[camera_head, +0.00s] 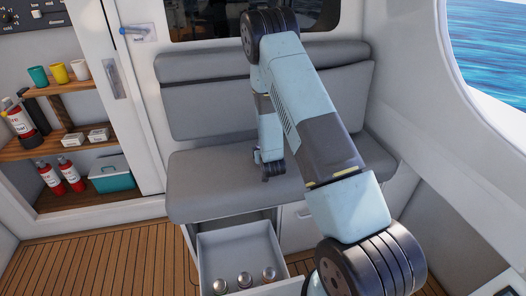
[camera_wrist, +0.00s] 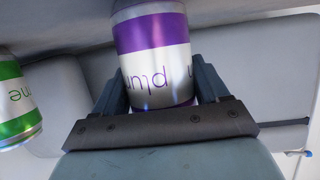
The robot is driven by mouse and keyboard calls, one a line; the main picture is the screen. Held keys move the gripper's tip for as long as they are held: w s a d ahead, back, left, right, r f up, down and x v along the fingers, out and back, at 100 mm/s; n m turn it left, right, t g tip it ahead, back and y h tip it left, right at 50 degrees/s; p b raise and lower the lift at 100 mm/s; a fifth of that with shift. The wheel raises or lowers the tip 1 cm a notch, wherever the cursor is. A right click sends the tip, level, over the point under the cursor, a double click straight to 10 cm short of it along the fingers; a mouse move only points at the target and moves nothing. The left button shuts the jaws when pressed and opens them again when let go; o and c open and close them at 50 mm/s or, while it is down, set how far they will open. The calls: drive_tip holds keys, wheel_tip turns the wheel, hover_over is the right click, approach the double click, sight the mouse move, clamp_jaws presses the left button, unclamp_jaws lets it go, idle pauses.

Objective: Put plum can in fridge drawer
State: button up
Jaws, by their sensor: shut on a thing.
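My gripper (camera_wrist: 157,88) is shut on the plum can (camera_wrist: 152,35), a white and purple can whose label reads upside down in the wrist view. In the head view my gripper (camera_head: 272,172) is above the front part of the grey seat, and I cannot make out the can there. The fridge drawer (camera_head: 222,246) is pulled out below the seat, to the lower left of my gripper. Three round metal can tops (camera_head: 245,279) show inside it, near its front. The drawer's front is partly cut off by the picture's edge.
A green and white can (camera_wrist: 18,103) is left of the plum can in the wrist view. The grey bench (camera_head: 215,185) overhangs the back of the drawer. Shelves (camera_head: 75,145) with cups, extinguishers and a teal cooler (camera_head: 111,178) stand at the left. Open wooden floor lies left of the drawer.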

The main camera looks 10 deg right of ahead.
drive_tip(key=o, duration=1.3)
drive_tip(key=shift+o, duration=0.2)
